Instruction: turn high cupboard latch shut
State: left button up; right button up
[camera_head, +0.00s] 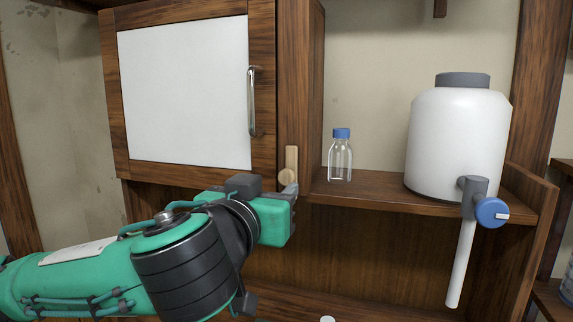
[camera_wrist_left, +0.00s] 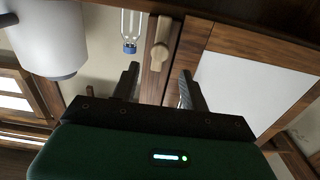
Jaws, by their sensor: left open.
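The latch (camera_head: 291,163) is a pale wooden bar with a round knob, standing upright on the dark wooden post just right of the cupboard door (camera_head: 185,95). The door has a white panel and a metal handle (camera_head: 253,101), and looks closed. My left gripper (camera_head: 289,192) is just below and in front of the latch. In the left wrist view, which is upside down, the open, empty fingers (camera_wrist_left: 159,72) point toward the latch (camera_wrist_left: 160,42), with the knob lined up between them and apart from both. My right gripper is not in view.
A clear bottle with a blue cap (camera_head: 340,158) stands on the shelf (camera_head: 375,190) just right of the latch post. A large white container (camera_head: 455,135) with a blue-knobbed tap (camera_head: 491,212) stands further right. The space before the door is free.

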aim_at(286, 178)
pick_arm(q)
jog(key=p+x, duration=0.3)
jog(key=x, duration=0.4)
jog(key=shift+w+r, duration=0.1)
jog(key=shift+w, duration=0.1)
jog(key=shift+w+d+p, duration=0.2)
jog(key=shift+w+p, duration=0.2)
jog(key=shift+w, duration=0.05)
jog(key=c, duration=0.9)
